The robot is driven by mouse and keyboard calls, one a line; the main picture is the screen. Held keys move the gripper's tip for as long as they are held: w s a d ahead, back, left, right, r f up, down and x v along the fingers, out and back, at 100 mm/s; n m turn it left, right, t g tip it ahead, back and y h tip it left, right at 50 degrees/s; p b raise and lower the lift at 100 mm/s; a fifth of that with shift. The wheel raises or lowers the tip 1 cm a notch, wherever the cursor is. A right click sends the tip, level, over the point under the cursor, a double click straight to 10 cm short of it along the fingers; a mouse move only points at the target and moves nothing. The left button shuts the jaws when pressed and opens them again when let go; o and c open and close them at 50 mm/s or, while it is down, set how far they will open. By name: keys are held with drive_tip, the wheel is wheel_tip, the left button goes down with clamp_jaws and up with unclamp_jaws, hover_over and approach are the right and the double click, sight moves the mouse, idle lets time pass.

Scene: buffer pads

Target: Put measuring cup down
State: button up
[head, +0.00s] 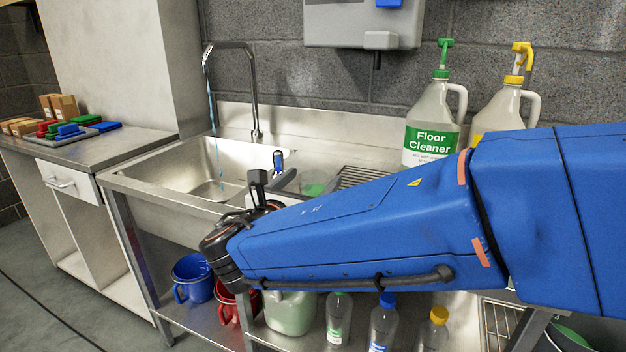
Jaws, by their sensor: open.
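My gripper (278,178) is open over the counter at the right end of the sink basin, mostly behind my blue arm. A small green patch (313,189) shows on the counter just right of the gripper; it may belong to the measuring cup, but I cannot tell. A small white surface shows below the gripper, partly covered by the arm. No measuring cup can be made out clearly, and I see nothing held between the fingers.
Water runs from the tap (255,95) into the steel sink (150,180). A floor cleaner jug (432,125) and a yellow-pump jug (503,105) stand behind my arm. A blue bucket (193,277), a red bucket (228,305) and several bottles are on the lower shelf.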

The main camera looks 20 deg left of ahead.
drive_tip(key=s, duration=1)
drive_tip(key=shift+s+a, duration=0.2)
drive_tip(key=shift+a, duration=0.15)
